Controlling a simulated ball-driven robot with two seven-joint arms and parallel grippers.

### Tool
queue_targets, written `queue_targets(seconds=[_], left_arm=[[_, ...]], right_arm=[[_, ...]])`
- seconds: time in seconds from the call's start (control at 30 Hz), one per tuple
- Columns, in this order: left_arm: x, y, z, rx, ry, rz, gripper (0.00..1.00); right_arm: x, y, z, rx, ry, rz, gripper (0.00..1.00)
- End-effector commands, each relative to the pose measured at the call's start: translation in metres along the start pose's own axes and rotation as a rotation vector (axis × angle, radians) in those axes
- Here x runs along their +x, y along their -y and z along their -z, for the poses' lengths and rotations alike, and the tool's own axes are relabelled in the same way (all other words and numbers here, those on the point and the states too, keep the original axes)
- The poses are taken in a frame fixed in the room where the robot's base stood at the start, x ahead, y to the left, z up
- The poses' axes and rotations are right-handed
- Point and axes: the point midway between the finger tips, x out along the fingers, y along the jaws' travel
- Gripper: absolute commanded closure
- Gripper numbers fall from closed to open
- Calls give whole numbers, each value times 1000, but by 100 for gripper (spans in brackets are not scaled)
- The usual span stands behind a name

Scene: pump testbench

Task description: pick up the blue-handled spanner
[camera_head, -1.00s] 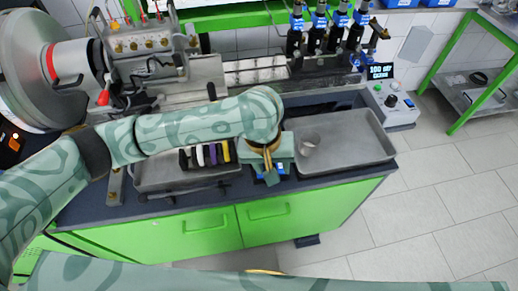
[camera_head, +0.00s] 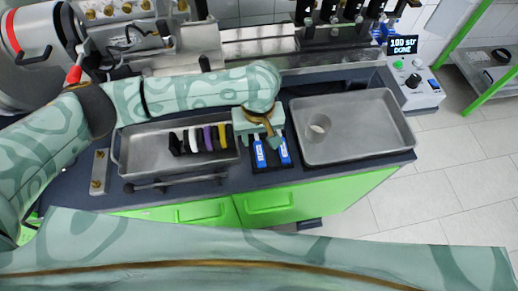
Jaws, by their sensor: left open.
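My left gripper (camera_head: 268,141) points down over the strip of bench between the two trays; it is open and looks empty. Two blue pieces with white markings (camera_head: 260,154) lie right below and in front of it, on a dark pad. I cannot tell whether either is a spanner handle, as the gripper hides their far ends. A long dark tool (camera_head: 175,183) lies along the front edge of the bench, left of the gripper; no blue shows clearly on it. My right gripper is not in view.
A metal tray (camera_head: 150,160) on the left holds several black, white, purple and yellow pieces (camera_head: 205,139). The right metal tray (camera_head: 355,128) holds a small metal cup (camera_head: 318,126).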

Motion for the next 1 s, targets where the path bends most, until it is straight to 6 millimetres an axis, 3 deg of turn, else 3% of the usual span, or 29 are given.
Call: queue_targets(seconds=[0.1,0.33,0.57,0.77,1.0], left_arm=[[13,-1,0,0,2,0,53],[51,-1,-1,-1,3,1,53],[50,-2,0,0,-2,-1,53],[50,-2,0,0,-2,-1,100],[50,-2,0,0,-2,-1,100]], right_arm=[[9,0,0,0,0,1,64],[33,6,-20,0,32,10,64],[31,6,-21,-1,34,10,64],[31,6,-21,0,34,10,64],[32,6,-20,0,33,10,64]])
